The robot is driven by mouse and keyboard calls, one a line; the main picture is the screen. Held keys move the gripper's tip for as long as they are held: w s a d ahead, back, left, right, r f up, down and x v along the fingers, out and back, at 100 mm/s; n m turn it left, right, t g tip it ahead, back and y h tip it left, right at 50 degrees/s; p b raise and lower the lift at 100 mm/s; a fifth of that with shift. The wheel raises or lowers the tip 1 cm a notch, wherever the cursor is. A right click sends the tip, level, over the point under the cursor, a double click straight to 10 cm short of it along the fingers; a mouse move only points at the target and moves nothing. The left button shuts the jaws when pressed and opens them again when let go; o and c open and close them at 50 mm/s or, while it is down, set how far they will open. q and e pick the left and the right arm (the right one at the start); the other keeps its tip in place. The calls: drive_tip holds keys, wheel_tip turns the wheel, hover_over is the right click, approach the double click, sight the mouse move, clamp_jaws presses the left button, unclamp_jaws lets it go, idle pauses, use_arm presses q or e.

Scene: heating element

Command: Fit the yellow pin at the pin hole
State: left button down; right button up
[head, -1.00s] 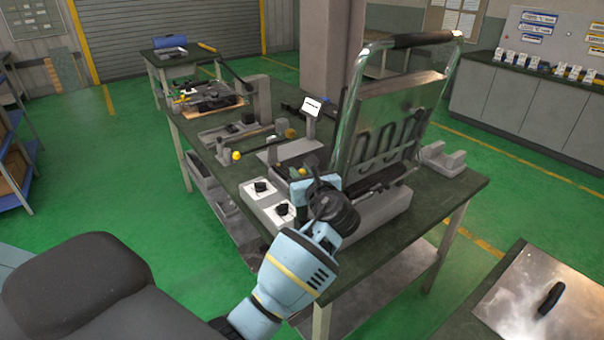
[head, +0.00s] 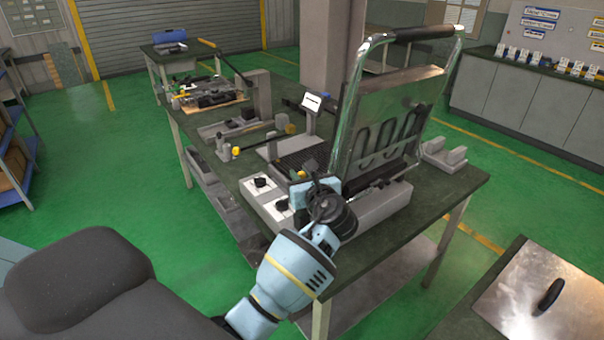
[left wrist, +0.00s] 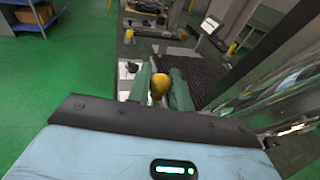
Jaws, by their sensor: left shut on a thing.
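My left gripper (head: 306,180) is at the near left side of the open appliance (head: 385,205), beside its hinged lid and chrome frame. In the left wrist view, its two green fingers (left wrist: 159,90) are shut on the yellow pin (left wrist: 159,86), whose rounded yellow end shows between them. The fingers and wrist hide most of the pin. The pin tip is above or beside the appliance's base; I cannot tell whether it touches. The pin hole cannot be made out. My right gripper is not in view.
White panels with black knobs (head: 260,184) lie left of the gripper. A black grate (head: 296,153) and a fixture with a yellow knob (head: 235,151) stand behind. The raised lid (head: 395,110) stands close on the right. A grey block (head: 445,155) is at the bench's right end.

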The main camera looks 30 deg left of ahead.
use_arm(q)
drive_tip(key=shift+f, duration=0.75)
drive_tip(key=c, duration=1.2)
unclamp_jaws()
drive_tip(key=shift+s+f, duration=0.1)
drive_tip(key=shift+o, duration=0.2)
drive_tip(key=shift+f, duration=0.1)
drive_tip(key=v, duration=0.8)
drive_tip(key=shift+r, duration=0.25)
drive_tip(key=shift+a+r, duration=0.1)
drive_tip(key=shift+a, duration=0.05)
